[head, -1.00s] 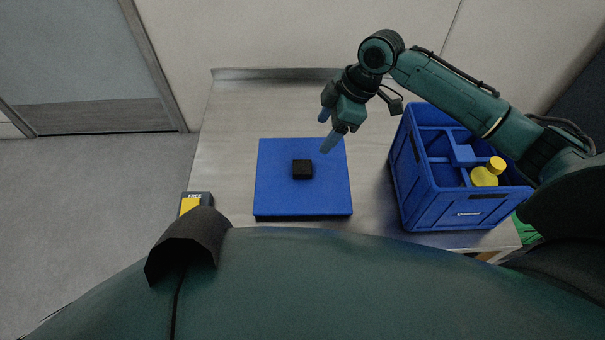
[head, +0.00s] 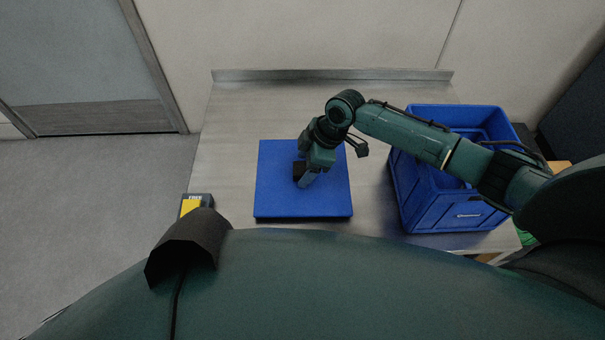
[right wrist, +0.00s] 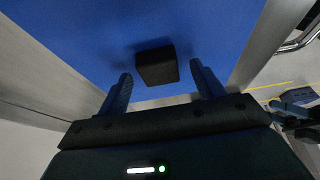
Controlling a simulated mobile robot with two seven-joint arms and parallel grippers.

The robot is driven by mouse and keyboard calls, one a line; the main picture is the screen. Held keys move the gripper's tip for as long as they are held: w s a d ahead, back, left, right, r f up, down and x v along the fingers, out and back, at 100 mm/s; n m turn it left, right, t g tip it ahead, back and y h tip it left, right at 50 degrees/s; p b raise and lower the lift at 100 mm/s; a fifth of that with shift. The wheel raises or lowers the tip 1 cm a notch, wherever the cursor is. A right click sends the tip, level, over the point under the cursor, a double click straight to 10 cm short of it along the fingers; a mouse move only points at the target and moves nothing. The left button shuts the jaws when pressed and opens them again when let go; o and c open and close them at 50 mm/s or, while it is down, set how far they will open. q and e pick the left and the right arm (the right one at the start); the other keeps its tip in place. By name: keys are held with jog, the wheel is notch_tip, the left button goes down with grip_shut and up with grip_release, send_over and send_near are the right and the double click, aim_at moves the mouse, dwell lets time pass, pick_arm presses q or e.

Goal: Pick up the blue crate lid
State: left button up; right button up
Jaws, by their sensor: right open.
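The blue crate lid (head: 285,205) lies flat on the steel table, left of the blue crate. A black block-shaped knob (head: 297,170) stands at its middle, partly covered by my gripper in the head view. In the right wrist view the lid (right wrist: 100,30) fills the upper part, with the black knob (right wrist: 156,66) ahead of the fingertips. My right gripper (head: 307,178) is open over the lid. In the right wrist view its two fingers (right wrist: 160,82) stand apart to either side of the knob, with nothing between them that I can see gripped. My left gripper is not in view.
The blue crate (head: 430,212) stands on the right of the table, partly hidden under my right arm. A yellow and dark device (head: 192,204) sits at the table's left edge. The steel table (head: 240,105) is clear behind the lid, up to its raised back edge.

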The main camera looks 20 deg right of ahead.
jog(key=shift+f, duration=0.25)
jog(key=shift+c, duration=0.6)
jog(key=shift+r, duration=0.1)
jog(key=c, duration=1.1)
